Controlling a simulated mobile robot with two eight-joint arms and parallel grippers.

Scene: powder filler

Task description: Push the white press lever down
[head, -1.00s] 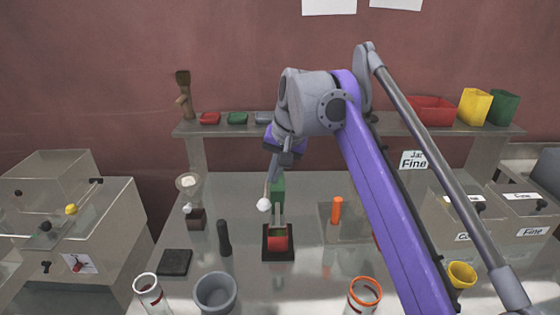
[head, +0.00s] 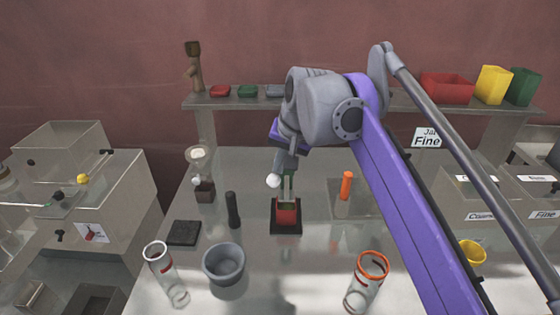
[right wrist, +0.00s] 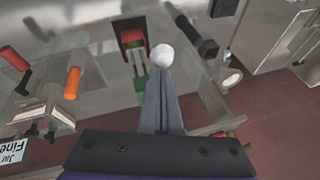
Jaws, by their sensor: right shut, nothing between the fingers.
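The press (head: 286,216) stands on the table, with a red front part, a dark base and a green part behind. Its white lever ball (head: 272,181) sticks up to the left of the press, and it also shows in the right wrist view (right wrist: 162,57). My right gripper (head: 279,174) is shut and empty, with its fingertips pointing down right at the ball. In the right wrist view the gripper fingers (right wrist: 160,85) end at the ball; I cannot tell whether they touch it. The gripper hides part of the lever. My left gripper is not in view.
A black pestle-like rod (head: 233,210) and a grey bowl (head: 223,264) stand left of the press. An orange-topped stick (head: 346,186) stands to its right. Clear jars (head: 369,282) stand in front. A shelf (head: 330,102) with coloured trays runs behind.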

